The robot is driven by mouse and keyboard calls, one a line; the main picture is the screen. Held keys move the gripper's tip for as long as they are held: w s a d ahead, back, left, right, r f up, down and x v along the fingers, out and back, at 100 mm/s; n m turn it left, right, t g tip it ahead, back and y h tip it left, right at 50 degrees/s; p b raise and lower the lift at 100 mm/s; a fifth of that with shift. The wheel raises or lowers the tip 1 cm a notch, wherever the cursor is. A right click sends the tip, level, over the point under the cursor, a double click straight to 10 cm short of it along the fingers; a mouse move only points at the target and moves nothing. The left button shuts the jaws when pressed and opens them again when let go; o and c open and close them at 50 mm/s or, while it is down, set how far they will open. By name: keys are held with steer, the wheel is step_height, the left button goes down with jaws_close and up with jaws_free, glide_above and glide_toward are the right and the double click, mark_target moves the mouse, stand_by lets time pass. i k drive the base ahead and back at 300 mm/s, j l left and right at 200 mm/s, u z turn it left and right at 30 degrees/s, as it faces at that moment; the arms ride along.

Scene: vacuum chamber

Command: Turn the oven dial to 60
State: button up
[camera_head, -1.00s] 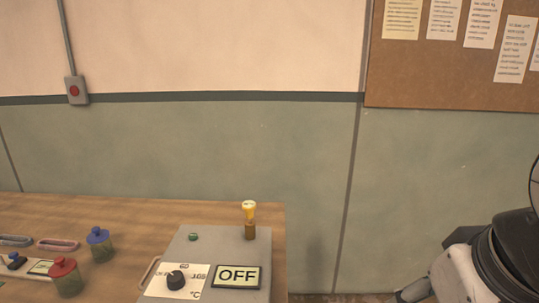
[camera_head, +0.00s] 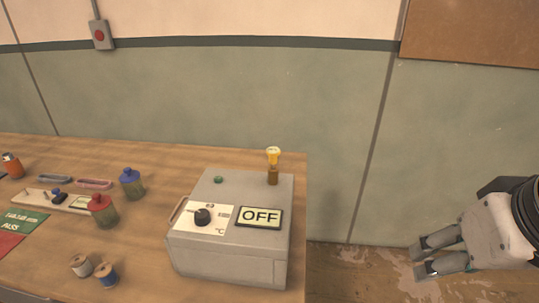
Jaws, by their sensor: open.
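The oven (camera_head: 226,255) is a grey box near the right end of the wooden table. Its black dial (camera_head: 203,217) sits on a white scale plate on top, at the left. The scale numbers are too small to read now, and the dial's exact setting cannot be told. A display (camera_head: 260,216) beside the dial reads OFF. My gripper (camera_head: 421,262) is at the far right, beyond the table's right edge and well apart from the oven. Its two fingers are open and empty, pointing left.
A yellow-topped piece (camera_head: 273,160) stands upright at the oven's back right, and a green button (camera_head: 218,180) is at its back left. A red jar (camera_head: 102,210), a blue-lidded jar (camera_head: 132,184) and spools (camera_head: 106,274) stand left of the oven. Floor between table and gripper looks clear.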

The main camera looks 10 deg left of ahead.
mark_target(202, 217)
steer(key=i+u, duration=0.1)
steer(key=u, duration=0.25)
steer(key=i+j+u, duration=0.1)
steer(key=u, duration=0.25)
steer(key=i+u, duration=0.15)
steer(key=u, duration=0.2)
